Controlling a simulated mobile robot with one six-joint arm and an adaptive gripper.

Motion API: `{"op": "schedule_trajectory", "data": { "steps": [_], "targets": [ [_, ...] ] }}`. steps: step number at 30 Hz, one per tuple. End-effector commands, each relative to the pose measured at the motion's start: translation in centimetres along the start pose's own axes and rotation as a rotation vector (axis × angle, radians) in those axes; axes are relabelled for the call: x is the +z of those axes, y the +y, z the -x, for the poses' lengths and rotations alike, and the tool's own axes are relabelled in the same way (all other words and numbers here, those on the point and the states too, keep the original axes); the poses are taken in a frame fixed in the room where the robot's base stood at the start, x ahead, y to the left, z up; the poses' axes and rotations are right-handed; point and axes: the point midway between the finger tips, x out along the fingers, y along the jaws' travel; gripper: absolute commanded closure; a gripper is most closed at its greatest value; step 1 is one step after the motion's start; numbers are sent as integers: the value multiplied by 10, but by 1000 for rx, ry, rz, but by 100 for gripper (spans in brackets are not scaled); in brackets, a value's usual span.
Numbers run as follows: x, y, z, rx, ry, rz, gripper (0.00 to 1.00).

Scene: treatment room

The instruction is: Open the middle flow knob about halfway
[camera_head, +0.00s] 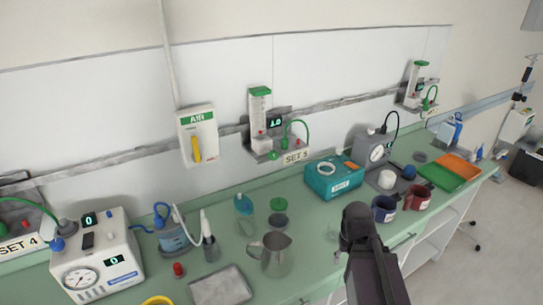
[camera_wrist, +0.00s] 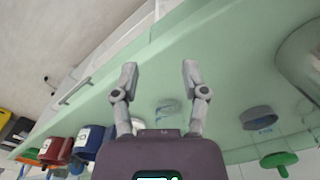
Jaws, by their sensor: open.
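Three flow units hang along the wall rail in the head view. The middle unit (camera_head: 260,112) has a clear tube with a green top, a small lit display (camera_head: 275,122) and a green hose, above a "SET 5" label (camera_head: 296,156). Its flow knob is too small to tell apart from the other small parts. A left unit labelled "SET 4" (camera_head: 18,245) is at the picture's edge, and a right unit (camera_head: 416,85) is farther along. My gripper (camera_wrist: 160,73) is open and empty in the wrist view, over the green counter, well apart from the middle unit.
An "AIR" box (camera_head: 198,135) hangs left of the middle unit. A white console (camera_head: 97,262) stands at left.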

Motion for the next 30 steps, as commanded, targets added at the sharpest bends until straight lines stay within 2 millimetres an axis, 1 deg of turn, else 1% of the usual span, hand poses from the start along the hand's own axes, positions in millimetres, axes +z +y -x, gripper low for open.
{"op": "schedule_trajectory", "data": {
  "steps": [1,2,8,10,14,19,23,26,30],
  "targets": [
    [0,0,0,0,0,0,43],
    [0,0,0,0,0,0,37],
    [-4,-2,0,19,-2,30,37],
    [-9,-3,0,42,-4,64,37],
    [-22,-13,2,115,-13,176,37],
    [-49,-25,7,268,-40,394,37],
    [-74,-41,17,412,-80,597,37],
    [-93,-57,27,529,-118,749,37],
    [-118,-85,44,693,-185,952,37]
  ]
}}
